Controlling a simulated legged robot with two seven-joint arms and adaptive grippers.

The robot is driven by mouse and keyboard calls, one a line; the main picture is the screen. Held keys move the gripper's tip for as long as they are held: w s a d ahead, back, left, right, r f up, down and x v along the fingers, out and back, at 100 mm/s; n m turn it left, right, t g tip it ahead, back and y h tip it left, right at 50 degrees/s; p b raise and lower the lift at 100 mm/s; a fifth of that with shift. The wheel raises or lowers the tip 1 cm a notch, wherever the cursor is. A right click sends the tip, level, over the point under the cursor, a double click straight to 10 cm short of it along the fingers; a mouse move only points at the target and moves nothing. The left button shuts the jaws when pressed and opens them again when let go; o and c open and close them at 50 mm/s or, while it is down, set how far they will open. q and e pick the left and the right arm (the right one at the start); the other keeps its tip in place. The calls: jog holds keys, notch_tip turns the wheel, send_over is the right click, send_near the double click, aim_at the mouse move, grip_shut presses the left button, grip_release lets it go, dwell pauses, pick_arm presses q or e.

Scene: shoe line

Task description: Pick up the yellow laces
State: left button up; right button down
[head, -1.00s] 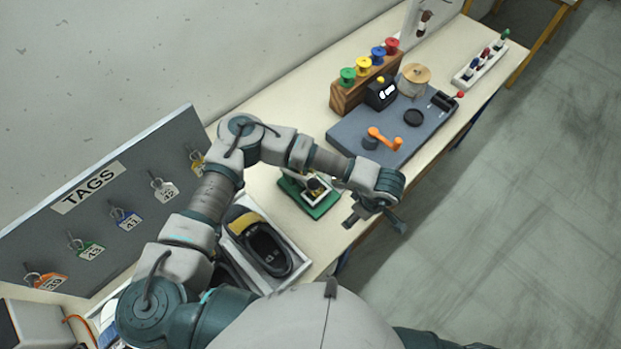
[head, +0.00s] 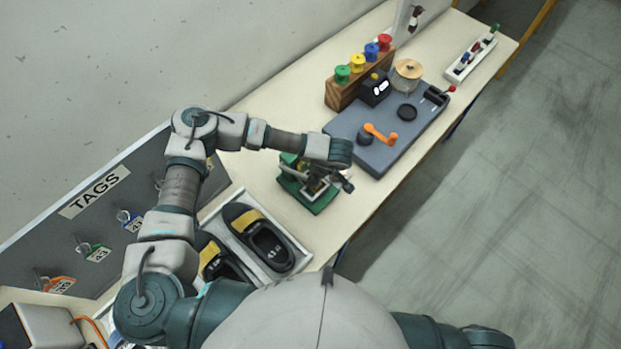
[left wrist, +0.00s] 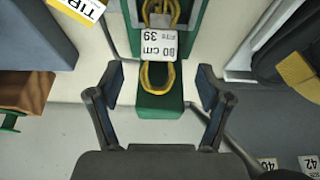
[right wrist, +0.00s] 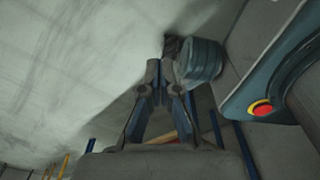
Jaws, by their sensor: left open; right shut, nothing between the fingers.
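The yellow laces (left wrist: 145,76) are a looped bundle with a white tag (left wrist: 157,45) reading 80 cm, fits 39. They lie on a green holder (left wrist: 160,108) in the left wrist view. The holder (head: 322,204) stands on the bench in the head view, partly hidden by my left gripper (head: 335,182). My left gripper (left wrist: 161,82) is open and empty, its fingers on either side of the lower lace loop, not touching it. My right gripper (right wrist: 165,75) is shut and empty, away from the bench things.
A grey-blue board (head: 395,150) with an orange crank (head: 380,134) is to the right. A wooden rack (head: 340,96) of coloured spools stands behind it. A tag board (head: 60,238) leans at left.

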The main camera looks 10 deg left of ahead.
pick_arm(q)
jog(key=x, duration=0.4)
jog(key=shift+s+d+p, duration=0.1)
jog(key=shift+s+p, duration=0.05)
jog(key=shift+p, duration=0.15)
jog(key=shift+d+f, duration=0.1)
jog(key=shift+f, duration=0.15)
jog(key=shift+d, duration=0.2)
jog(key=c, duration=0.4)
jog(key=shift+a, duration=0.15)
jog(key=c, duration=0.7)
jog(key=shift+a, duration=0.1)
pick_arm(e)
jog(key=shift+a+r, duration=0.1)
jog(key=shift+r, duration=0.2)
pick_arm(q)
jog(key=shift+r, duration=0.1)
pick_arm(e)
jog(key=shift+a, duration=0.2)
